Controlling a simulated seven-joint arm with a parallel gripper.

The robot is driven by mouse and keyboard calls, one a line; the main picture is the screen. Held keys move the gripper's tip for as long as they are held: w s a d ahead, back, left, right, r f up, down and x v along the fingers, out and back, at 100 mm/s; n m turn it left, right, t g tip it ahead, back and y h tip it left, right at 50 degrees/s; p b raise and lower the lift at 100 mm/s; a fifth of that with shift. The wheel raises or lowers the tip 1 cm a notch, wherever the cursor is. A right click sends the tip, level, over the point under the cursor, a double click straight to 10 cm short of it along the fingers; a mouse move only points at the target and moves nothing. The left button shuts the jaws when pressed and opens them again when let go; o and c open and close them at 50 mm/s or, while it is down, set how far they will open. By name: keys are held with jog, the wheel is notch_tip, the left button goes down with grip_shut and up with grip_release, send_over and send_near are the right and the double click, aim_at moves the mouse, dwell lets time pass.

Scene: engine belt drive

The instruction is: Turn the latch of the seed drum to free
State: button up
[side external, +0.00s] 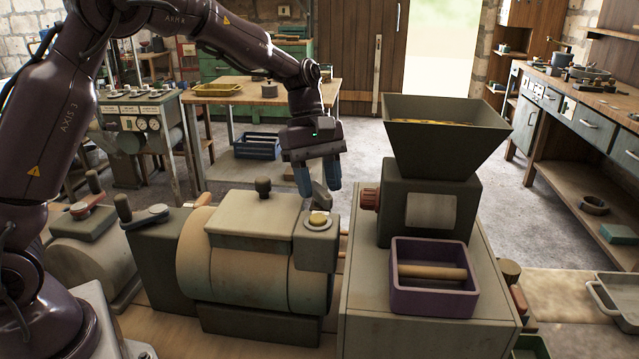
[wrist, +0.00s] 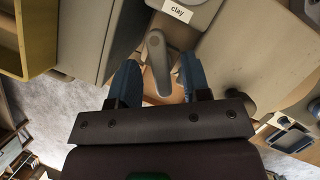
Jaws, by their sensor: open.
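The beige drum (side external: 235,262), which I take for the seed drum, lies on the bench at centre with a flat lid and a dark knob on top. A grey lever (side external: 321,196), which looks like its latch, stands at the block at the drum's right end, beside a pale yellow button. In the wrist view the lever (wrist: 157,62) points down the picture between my blue fingertips, with gaps on both sides. My gripper (side external: 318,178) is open above that block, and it also shows in the wrist view (wrist: 160,80). The lever's lower end is partly hidden.
A hopper machine (side external: 430,205) stands close on the right, with a purple tray (side external: 434,306) holding a roller. A dark grey block with a crank (side external: 157,222) is on the drum's left. A label reading "clay" (wrist: 177,10) sits near the lever's far end.

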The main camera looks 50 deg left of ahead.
jog(key=shift+d+f, duration=0.15)
jog(key=shift+f, duration=0.15)
grip_shut()
jog(key=shift+w+r+m+g+y, duration=0.1)
jog(key=shift+m+g+y, duration=0.4)
jog(key=shift+m, duration=1.2)
jog(key=shift+m+g+y, duration=0.2)
jog(key=shift+m+g, duration=0.5)
jog(key=shift+m, duration=1)
grip_release()
